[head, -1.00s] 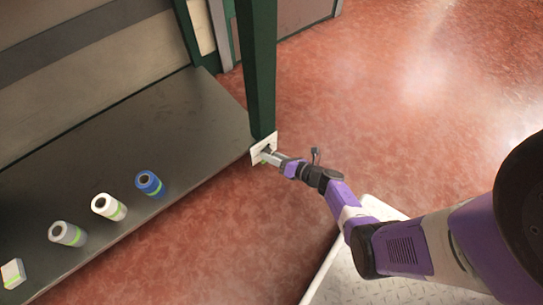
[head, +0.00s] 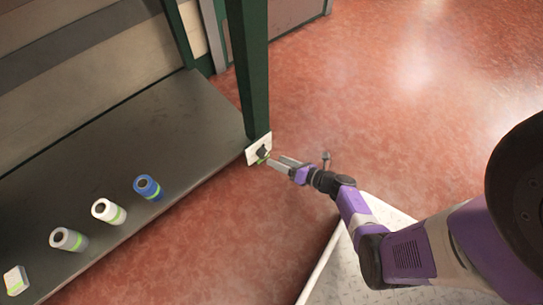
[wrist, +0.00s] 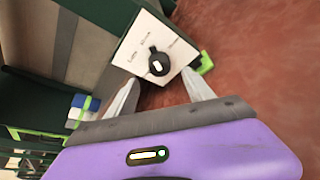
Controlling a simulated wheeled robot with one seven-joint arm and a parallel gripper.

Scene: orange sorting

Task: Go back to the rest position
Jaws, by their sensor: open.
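My gripper (head: 277,162) is at the end of my purple and grey arm, just right of a white panel (head: 258,149) on the dark green post. The panel carries a black knob (head: 263,151). In the wrist view my gripper (wrist: 166,90) is open, with its two fingers apart and nothing between them. The white panel (wrist: 133,57) and its black knob (wrist: 158,64) lie beyond the fingertips. Some handwriting shows on the panel, too small to read surely.
A dark shelf (head: 120,140) at the left bears a blue roll (head: 148,187), two whitish rolls (head: 107,211) and a small white box (head: 16,280). The dark green post (head: 248,75) rises beside the panel. Red floor (head: 400,130) is open to the right.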

